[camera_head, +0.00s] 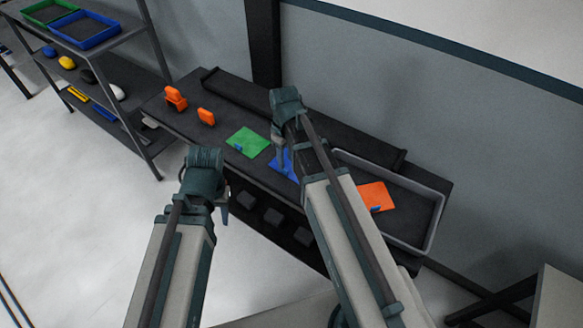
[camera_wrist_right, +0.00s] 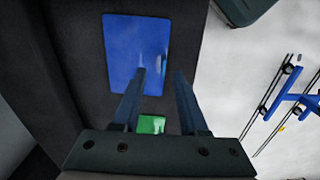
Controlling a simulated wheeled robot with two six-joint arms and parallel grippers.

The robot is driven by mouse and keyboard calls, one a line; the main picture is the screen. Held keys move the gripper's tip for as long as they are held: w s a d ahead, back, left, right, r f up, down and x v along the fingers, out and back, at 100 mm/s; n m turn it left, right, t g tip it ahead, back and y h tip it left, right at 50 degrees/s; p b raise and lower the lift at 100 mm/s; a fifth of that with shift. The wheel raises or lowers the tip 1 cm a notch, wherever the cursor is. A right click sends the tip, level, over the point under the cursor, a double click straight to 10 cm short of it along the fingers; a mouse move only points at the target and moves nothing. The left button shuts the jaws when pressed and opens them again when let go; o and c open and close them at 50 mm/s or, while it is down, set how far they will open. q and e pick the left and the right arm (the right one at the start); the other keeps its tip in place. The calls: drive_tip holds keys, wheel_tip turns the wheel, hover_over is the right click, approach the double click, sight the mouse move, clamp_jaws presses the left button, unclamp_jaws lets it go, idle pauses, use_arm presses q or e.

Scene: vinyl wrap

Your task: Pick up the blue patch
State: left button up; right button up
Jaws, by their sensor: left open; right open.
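The blue patch (camera_head: 284,164) lies flat on the dark workbench (camera_head: 230,170), between a green patch (camera_head: 248,142) and an orange patch (camera_head: 376,196). My right arm covers part of it in the head view. In the right wrist view the blue patch (camera_wrist_right: 137,45) is a whole rounded rectangle. My right gripper (camera_wrist_right: 160,76) is open and empty, its left fingertip overlapping the patch's lower right edge in the picture; whether it touches is unclear. A small green piece (camera_wrist_right: 151,124) shows between its fingers. My left gripper (camera_head: 226,205) is open and empty, in front of the bench.
Orange holders (camera_head: 175,98) stand at the bench's left end. A shelf rack (camera_head: 145,150) with bins and tools stands at left. A wall rises behind the bench.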

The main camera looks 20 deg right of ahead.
drive_tip(key=f+b, duration=0.2)
drive_tip(key=f, duration=0.1)
drive_tip(key=f+b, duration=0.2)
drive_tip(key=shift+a, duration=0.4)
drive_tip(key=shift+r, duration=0.15)
clamp_jaws()
